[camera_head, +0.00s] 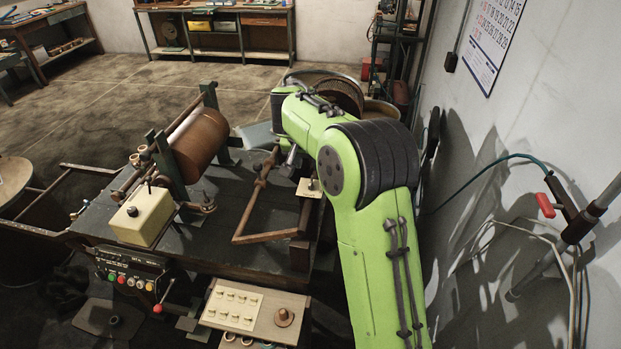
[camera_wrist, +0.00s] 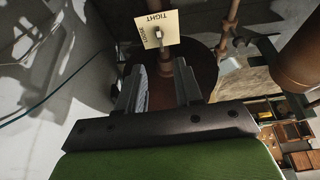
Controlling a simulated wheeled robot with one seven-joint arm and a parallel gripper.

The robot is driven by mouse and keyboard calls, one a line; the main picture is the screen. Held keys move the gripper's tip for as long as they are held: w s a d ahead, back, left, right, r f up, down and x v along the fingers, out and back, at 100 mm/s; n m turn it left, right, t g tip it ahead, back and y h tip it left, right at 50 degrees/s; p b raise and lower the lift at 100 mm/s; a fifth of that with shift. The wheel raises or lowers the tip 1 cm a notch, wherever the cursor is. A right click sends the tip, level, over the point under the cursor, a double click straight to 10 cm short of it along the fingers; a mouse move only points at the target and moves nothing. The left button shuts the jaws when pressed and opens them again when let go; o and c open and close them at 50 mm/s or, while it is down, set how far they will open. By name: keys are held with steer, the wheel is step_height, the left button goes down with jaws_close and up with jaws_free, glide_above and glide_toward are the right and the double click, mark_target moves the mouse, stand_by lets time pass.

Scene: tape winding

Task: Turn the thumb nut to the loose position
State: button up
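A pale label plate (camera_wrist: 171,24) marked TIGHT and LOOSE shows at the top of the wrist view. It also shows in the head view (camera_head: 304,191), beside my arm. The small thumb nut (camera_wrist: 158,34) stands at the middle of the plate; which mark it points to is too small to tell. My gripper (camera_wrist: 158,72) has its two dark fingers well apart with nothing held. In the wrist view the nut lies just beyond the fingertips, apart from them. In the head view my arm mostly hides the gripper.
A winding machine with a brown roll (camera_head: 201,140) stands on the dark bench. A rusty bar frame (camera_head: 262,205) runs beside the label plate. A control panel (camera_head: 128,268) is at the front left. The wall (camera_head: 500,130) is close on the right.

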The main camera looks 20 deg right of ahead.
mark_target(311, 181)
steer(key=x, duration=1)
steer(key=shift+w+f, duration=0.15)
steer(key=shift+f, duration=0.05)
jaws_close()
